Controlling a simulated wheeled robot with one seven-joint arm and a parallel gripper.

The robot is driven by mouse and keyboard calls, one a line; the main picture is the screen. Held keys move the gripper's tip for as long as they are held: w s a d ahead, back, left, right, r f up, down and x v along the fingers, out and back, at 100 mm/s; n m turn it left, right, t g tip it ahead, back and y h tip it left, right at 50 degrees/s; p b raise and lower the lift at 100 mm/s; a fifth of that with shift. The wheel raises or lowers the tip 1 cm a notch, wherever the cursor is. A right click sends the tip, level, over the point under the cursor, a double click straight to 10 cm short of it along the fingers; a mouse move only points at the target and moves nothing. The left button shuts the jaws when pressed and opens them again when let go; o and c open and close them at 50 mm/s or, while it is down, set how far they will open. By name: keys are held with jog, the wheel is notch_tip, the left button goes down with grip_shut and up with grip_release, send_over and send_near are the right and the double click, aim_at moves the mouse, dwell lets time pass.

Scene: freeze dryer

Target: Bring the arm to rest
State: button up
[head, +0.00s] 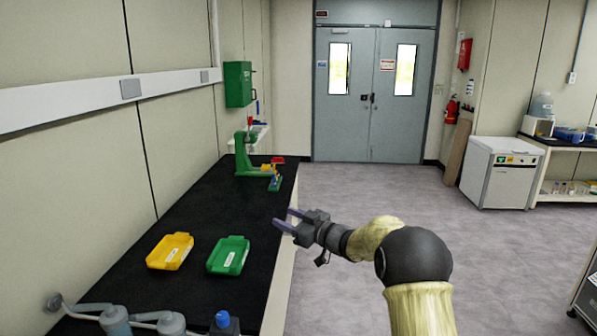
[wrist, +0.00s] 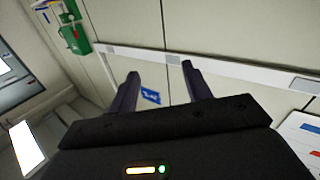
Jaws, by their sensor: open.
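My gripper (head: 284,219) is at the end of my arm, above the right edge of the black bench (head: 205,215) in the head view. Its two fingers are apart and point left, toward the wall. In the wrist view my gripper (wrist: 158,80) shows two dark fingers spread with nothing between them. Beyond them is the pale wall with a small blue sign (wrist: 151,96). The arm is bent, and its near part rises from the lower right of the head view.
A yellow tray (head: 170,251) and a green tray (head: 229,255) lie on the bench, left of my gripper. A green stand (head: 245,160) is farther back. Bottles (head: 171,323) stand at the near end. Open floor (head: 350,200) lies to the right, with a white cabinet (head: 502,172) beyond.

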jog(key=s+d+f+m+g+h+p, duration=0.1)
jog(key=s+d+f+m+h+p, duration=0.25)
jog(key=s+d+m+h, duration=0.8)
jog(key=s+d+f+g+h+p, duration=0.1)
jog(key=s+d+g, duration=0.1)
jog(key=s, duration=0.7)
jog(key=s+d+f+g+h, duration=0.1)
jog(key=s+d+f+g, duration=0.1)
jog(key=s, duration=0.8)
jog(key=s+d+f+g+h+p, duration=0.1)
jog(key=s+d+f+g, duration=0.1)
jog(key=s, duration=0.7)
jog(key=shift+s+d+g+p, duration=0.2)
jog(key=shift+s+g+p, duration=0.15)
jog(key=shift+g, duration=0.45)
jog(key=shift+w, duration=0.1)
